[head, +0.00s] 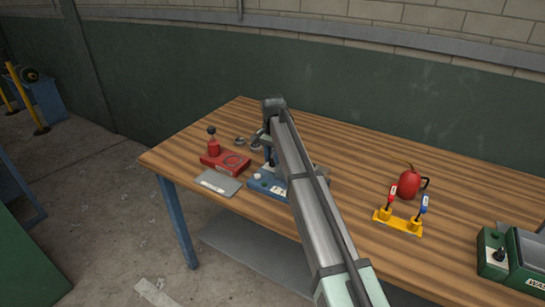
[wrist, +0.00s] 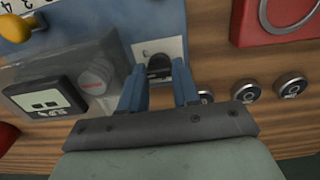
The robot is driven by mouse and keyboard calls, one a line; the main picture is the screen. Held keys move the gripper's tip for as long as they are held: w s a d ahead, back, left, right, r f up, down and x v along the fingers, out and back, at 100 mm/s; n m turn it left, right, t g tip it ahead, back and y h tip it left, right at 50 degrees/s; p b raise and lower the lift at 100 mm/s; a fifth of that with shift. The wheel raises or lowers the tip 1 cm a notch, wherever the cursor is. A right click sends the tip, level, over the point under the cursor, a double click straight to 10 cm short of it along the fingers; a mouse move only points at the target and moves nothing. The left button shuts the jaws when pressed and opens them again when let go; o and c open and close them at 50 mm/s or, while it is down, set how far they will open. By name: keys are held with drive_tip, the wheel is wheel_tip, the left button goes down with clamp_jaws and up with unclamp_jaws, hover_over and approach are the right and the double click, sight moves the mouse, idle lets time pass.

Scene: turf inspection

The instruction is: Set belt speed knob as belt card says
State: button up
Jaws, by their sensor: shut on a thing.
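In the wrist view, my gripper (wrist: 158,74) has its two blue fingers on either side of a dark knob (wrist: 159,65) on a pale plate (wrist: 143,48). It is shut on this knob. The knob's pointer and setting cannot be made out. In the head view my arm covers most of the blue unit (head: 265,186) at the table's front, and the grip is not clear there. A flat grey card or plate (head: 217,182) lies left of that unit. Its writing is too small to read, and I cannot tell whether it is the belt card.
A grey box with a small display (wrist: 47,97) and a yellow knob (wrist: 14,28) by numbers are left of my fingers. A red unit (head: 225,162) stands left on the table (head: 340,145). A red can (head: 409,184), yellow stand (head: 398,222) and green box (head: 525,262) stand right.

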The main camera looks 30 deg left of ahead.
sight(272, 159)
drive_tip(key=o, duration=1.1)
drive_tip(key=shift+c, duration=0.2)
drive_tip(key=shift+r, duration=4.05)
